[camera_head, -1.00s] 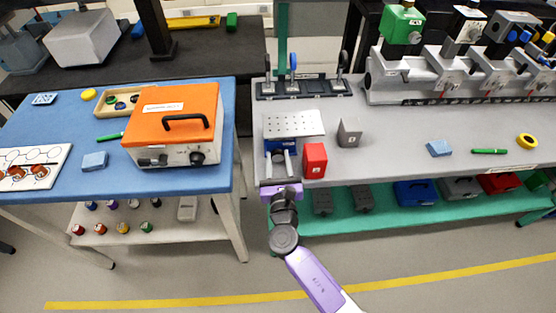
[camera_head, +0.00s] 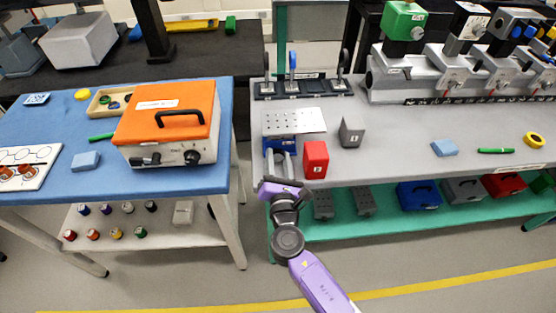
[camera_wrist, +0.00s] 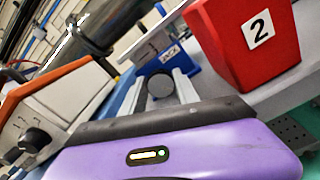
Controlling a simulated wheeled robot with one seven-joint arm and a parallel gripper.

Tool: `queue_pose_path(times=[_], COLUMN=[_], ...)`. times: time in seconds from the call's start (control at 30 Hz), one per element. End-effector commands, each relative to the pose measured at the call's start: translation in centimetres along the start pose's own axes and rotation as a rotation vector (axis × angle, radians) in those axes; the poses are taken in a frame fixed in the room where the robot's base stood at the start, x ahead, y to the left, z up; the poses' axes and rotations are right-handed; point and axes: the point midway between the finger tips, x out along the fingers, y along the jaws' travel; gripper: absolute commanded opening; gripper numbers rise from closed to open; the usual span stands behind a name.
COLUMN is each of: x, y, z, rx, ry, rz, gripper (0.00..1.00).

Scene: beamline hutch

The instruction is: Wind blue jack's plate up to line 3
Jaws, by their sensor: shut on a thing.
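The blue jack (camera_head: 283,144) stands at the left end of the grey bench, under a silver plate (camera_head: 296,121) with rows of holes. In the wrist view the jack's blue body (camera_wrist: 181,57) shows beyond my fingers, and the plate's edge (camera_wrist: 153,35) is above it. My gripper (camera_head: 279,158) reaches the jack's front from below. In the wrist view my gripper (camera_wrist: 160,84) is rolled relative to the bench and shut on a dark round knob (camera_wrist: 160,86) at the jack's front. Level lines on the jack are not readable.
A red block marked 2 (camera_head: 315,160) stands close to the right of my gripper, with a grey block (camera_head: 351,132) behind it. An optics rail (camera_head: 303,89) lies behind the plate. The orange-topped box (camera_head: 168,125) is on the blue table to the left, across a gap.

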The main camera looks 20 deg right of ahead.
Motion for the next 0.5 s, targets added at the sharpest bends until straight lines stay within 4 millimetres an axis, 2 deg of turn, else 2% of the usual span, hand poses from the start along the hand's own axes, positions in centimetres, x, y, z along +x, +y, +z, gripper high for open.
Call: queue_pose_path(times=[0.3, 0.33, 0.43, 0.5], x=[-0.03, -0.03, -0.03, -0.02], y=[-0.03, -0.03, -0.03, -0.03], z=[-0.01, -0.01, -0.01, -0.01], rx=[0.001, 0.001, 0.001, 0.001], ry=[0.0, 0.0, 0.0, 0.0], rz=[-0.001, -0.001, -0.001, 0.0], gripper=[0.0, 0.38, 0.58, 0.58])
